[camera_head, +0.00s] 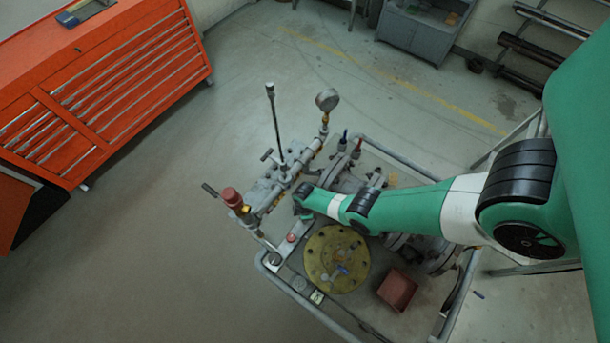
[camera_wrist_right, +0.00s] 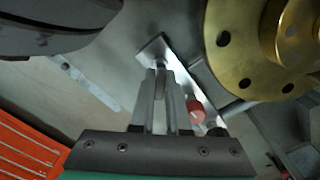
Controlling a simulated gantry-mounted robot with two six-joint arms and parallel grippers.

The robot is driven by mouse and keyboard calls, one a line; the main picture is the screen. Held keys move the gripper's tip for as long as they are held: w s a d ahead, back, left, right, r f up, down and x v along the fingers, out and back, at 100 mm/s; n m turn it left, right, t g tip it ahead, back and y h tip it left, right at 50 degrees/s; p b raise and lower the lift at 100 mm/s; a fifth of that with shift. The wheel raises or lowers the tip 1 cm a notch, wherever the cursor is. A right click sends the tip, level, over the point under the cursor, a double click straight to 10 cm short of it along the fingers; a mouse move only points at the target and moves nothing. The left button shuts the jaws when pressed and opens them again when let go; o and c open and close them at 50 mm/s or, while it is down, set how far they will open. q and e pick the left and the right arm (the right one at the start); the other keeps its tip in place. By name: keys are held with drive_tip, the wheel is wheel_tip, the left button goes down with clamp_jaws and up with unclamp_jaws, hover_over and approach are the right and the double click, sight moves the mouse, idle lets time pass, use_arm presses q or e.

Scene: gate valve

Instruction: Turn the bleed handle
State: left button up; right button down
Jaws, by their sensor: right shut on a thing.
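My right arm comes in from the right in the head view, and its wrist is over the grey valve assembly (camera_head: 270,190). In the right wrist view my right gripper (camera_wrist_right: 160,74) has its two fingers close together, shut on a small pale grey piece between them, which appears to be the bleed handle (camera_wrist_right: 160,112). Most of the handle is hidden by the fingers. A grey metal strip with a red knob (camera_wrist_right: 195,112) lies just beyond the fingers. The same red knob shows in the head view (camera_head: 291,238). My left gripper is not in view.
A round yellow flange (camera_head: 322,272) sits close beside the wrist on the railed cart. A pressure gauge (camera_head: 327,99), an upright rod (camera_head: 275,120) and a red-capped fitting (camera_head: 231,197) stand near. A reddish box (camera_head: 397,289) is at the front. An orange tool cabinet (camera_head: 110,75) is at the left.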

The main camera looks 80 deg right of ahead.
drive_tip(key=n, duration=0.3)
drive_tip(key=shift+n, duration=2.2)
drive_tip(key=shift+f, duration=0.1)
drive_tip(key=c, duration=0.9)
unclamp_jaws()
